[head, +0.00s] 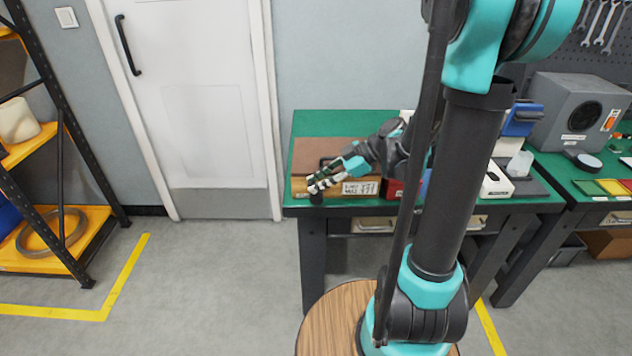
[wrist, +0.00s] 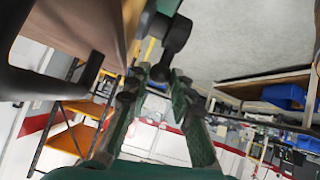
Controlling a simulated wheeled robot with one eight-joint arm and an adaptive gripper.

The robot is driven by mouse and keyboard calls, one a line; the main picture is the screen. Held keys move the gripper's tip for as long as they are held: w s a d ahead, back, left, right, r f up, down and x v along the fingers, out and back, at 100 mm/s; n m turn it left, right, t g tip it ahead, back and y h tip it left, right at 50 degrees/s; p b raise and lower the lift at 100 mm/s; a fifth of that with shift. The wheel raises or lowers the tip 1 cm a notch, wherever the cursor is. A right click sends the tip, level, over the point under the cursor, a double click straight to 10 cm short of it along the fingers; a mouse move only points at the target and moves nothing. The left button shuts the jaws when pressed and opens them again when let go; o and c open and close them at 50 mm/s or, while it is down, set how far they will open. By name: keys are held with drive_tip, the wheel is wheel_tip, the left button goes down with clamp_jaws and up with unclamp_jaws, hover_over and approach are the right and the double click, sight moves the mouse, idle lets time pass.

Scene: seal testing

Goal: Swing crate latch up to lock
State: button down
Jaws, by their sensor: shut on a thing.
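The brown crate (head: 302,186) lies on the green workbench, with a printed label on its front. It shows at the upper left in the wrist view (wrist: 85,25). A black latch (wrist: 177,35) with rounded ends stands out from the crate's side; a small dark part of the latch (head: 316,199) shows at the crate's front left in the head view. My gripper (head: 317,186) is at that corner. In the wrist view my gripper (wrist: 158,82) has its fingertips closed around the latch's end. The exact contact is partly hidden by the fingers.
A black handle (wrist: 40,85) on the crate is close to my wrist camera. The green workbench (head: 305,127) also bears small boxes right of the crate, partly behind my arm. A yellow-shelved rack (head: 85,250) stands at the left. The floor before the door is clear.

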idle(0.4)
drive_tip(key=c, duration=1.6)
unclamp_jaws()
drive_tip(key=w+v, duration=0.1)
drive_tip(key=v, duration=1.1)
drive_tip(key=shift+s, duration=0.45)
drive_tip(key=shift+o, duration=0.3)
